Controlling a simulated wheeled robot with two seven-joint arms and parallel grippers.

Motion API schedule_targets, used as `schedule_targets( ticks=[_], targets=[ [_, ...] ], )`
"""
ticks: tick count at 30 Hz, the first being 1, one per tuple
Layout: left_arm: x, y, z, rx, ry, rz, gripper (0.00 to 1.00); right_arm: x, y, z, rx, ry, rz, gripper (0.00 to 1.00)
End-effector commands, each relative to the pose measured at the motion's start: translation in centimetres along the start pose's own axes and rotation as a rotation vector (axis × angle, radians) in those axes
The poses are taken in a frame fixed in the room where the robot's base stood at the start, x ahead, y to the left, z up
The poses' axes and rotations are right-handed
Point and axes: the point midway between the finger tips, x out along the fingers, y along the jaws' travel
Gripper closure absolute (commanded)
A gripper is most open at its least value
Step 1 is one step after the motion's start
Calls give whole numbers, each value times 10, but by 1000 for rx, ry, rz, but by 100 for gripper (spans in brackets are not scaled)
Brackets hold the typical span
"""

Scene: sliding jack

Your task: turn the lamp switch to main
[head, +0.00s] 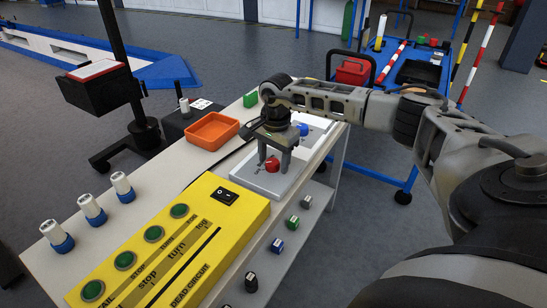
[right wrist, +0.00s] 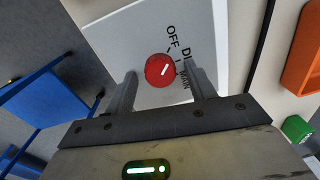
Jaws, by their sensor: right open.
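The lamp switch is a red round knob (head: 271,164) on a white plate (head: 248,177) on the table. In the right wrist view the red knob (right wrist: 159,71) has a white pointer line slanting to the upper right. The lettering OFF (right wrist: 172,37), a partly hidden word starting DI, and MAIN (right wrist: 185,82) stand around its right side. My right gripper (head: 273,157) is open over the knob. In the wrist view its fingers (right wrist: 160,88) stand one on each side of the knob, with visible gaps. The right finger covers some lettering. My left gripper is out of view.
A blue knob (head: 302,129) on a white plate is just behind my right gripper. A yellow panel (head: 160,265) with green buttons lies in front. An orange tray (head: 211,131) stands to the left. Several small blocks line the lower shelf.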

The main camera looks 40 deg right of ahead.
Motion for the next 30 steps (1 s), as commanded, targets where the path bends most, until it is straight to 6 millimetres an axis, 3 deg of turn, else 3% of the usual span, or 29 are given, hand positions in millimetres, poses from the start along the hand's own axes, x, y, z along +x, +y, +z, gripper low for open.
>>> schedule_targets(
  ticks=[2, 6, 19, 30],
  targets=[
    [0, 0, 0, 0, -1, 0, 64, 0, 0, 0, 0, 0, 0, 50],
    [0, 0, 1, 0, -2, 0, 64, 0, 0, 0, 0, 0, 0, 89],
    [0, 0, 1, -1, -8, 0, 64, -1, 0, 0, 63, 2, 0, 90],
    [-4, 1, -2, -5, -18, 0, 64, -3, 0, 1, 346, 16, -1, 90]
  ],
)
